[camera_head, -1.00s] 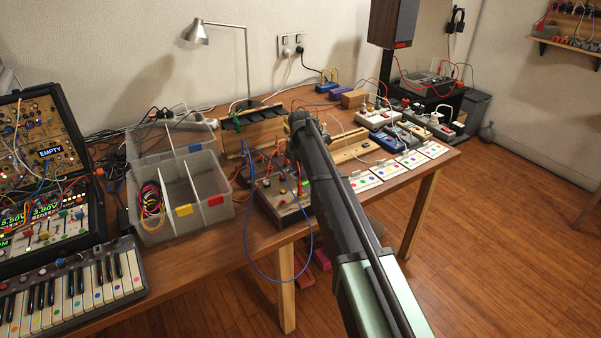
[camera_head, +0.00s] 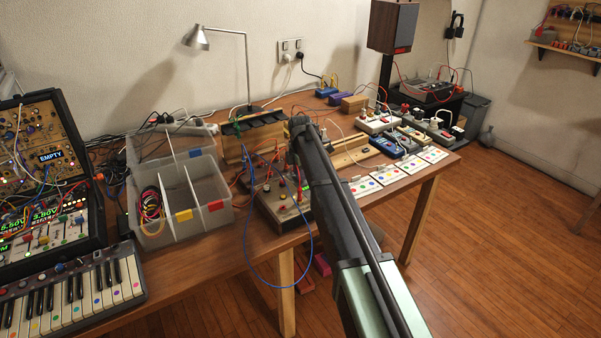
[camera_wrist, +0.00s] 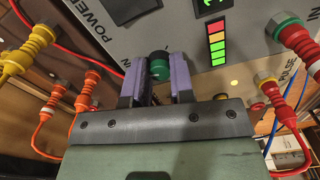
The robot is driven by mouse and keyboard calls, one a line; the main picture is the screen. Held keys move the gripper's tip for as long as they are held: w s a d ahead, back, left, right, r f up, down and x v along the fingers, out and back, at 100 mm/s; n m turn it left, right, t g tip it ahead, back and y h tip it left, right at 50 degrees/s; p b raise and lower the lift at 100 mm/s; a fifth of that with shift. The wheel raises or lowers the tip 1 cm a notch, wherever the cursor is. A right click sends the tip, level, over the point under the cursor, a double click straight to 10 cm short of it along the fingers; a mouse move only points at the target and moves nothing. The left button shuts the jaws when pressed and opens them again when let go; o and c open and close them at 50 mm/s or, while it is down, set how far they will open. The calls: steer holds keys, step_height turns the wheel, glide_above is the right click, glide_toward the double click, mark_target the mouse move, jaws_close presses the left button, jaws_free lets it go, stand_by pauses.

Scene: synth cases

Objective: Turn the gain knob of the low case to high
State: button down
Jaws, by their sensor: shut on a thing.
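The low case (camera_head: 277,212) stands near the front edge of the table, partly hidden by my arm. In the wrist view its grey panel (camera_wrist: 230,75) fills the top, with the words POWER and PULSE readable. My gripper (camera_wrist: 157,72) is shut on a dark knob with a green cap (camera_wrist: 159,68), one purple finger on each side. No label for this knob is readable. A lit bar (camera_wrist: 217,43) of red, yellow and green segments is right of the knob. In the head view the fingers are hidden behind my arm.
Plugged leads surround the gripper: orange (camera_wrist: 88,85) and yellow (camera_wrist: 30,50) at left, red (camera_wrist: 295,38) at right. A blue cable (camera_head: 247,250) hangs over the table edge. A divided bin (camera_head: 180,205) stands left of the case; cards (camera_head: 390,174) lie to its right.

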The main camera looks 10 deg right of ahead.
steer(key=m, duration=1.2)
steer(key=shift+m, duration=0.3)
steer(key=m, duration=1.2)
steer(key=c, duration=1)
jaws_free()
